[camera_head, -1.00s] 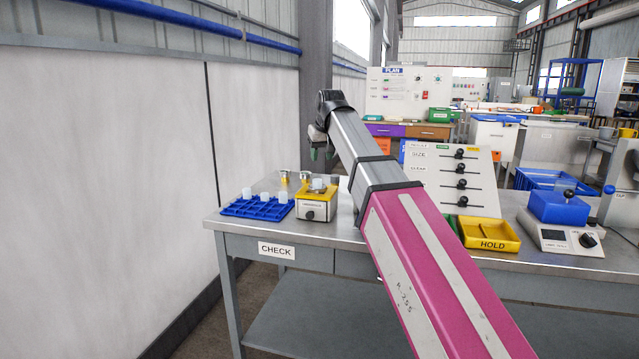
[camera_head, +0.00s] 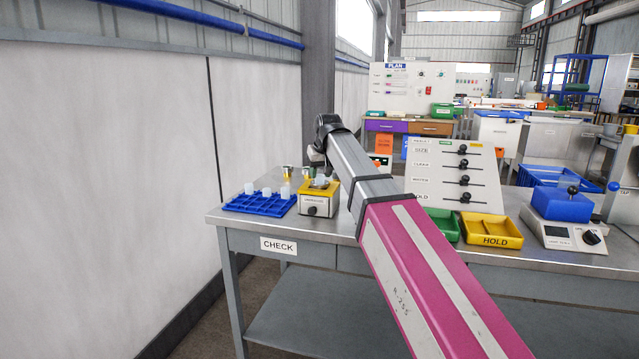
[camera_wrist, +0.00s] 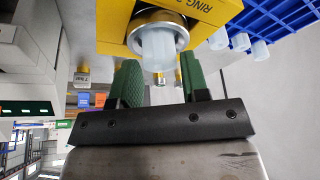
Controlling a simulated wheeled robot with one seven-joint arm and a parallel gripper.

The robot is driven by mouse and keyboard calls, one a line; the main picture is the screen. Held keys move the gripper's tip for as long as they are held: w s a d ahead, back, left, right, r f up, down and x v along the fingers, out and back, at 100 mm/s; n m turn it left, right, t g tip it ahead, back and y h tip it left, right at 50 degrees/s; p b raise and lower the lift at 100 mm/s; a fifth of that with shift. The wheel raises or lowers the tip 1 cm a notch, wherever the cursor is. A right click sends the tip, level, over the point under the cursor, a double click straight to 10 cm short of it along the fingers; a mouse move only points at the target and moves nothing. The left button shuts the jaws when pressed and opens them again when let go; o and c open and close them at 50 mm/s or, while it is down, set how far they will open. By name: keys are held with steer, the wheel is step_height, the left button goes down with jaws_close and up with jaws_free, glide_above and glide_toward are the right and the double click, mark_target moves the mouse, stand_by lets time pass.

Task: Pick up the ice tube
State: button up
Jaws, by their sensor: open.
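A whitish, translucent ice tube (camera_head: 320,181) stands in the round metal ring on top of a yellow box device (camera_head: 314,202) on the CHECK table. In the wrist view the tube (camera_wrist: 158,48) pokes out of the ring of the yellow device (camera_wrist: 112,25). My gripper (camera_wrist: 158,76) is open, with its green fingers either side of the tube's line and a gap between them; nothing is held. In the head view my gripper (camera_head: 316,160) is just above the device, partly hidden by my wrist. Other ice tubes (camera_head: 267,192) stand in a blue rack (camera_head: 258,205) at left.
Small brass-coloured cups (camera_head: 287,172) stand behind the rack. Right of my arm are a sloped panel with black knobs (camera_head: 450,175), a green tray (camera_head: 443,222), a yellow HOLD tray (camera_head: 491,231) and a scale (camera_head: 565,235). A wall (camera_head: 100,180) runs along the left.

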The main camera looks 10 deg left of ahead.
steer(key=shift+w+a+f, duration=0.15)
steer(key=shift+w+f, duration=0.05)
steer(key=shift+f, duration=0.4)
steer(key=c, duration=0.6)
steer(key=shift+r, duration=0.15)
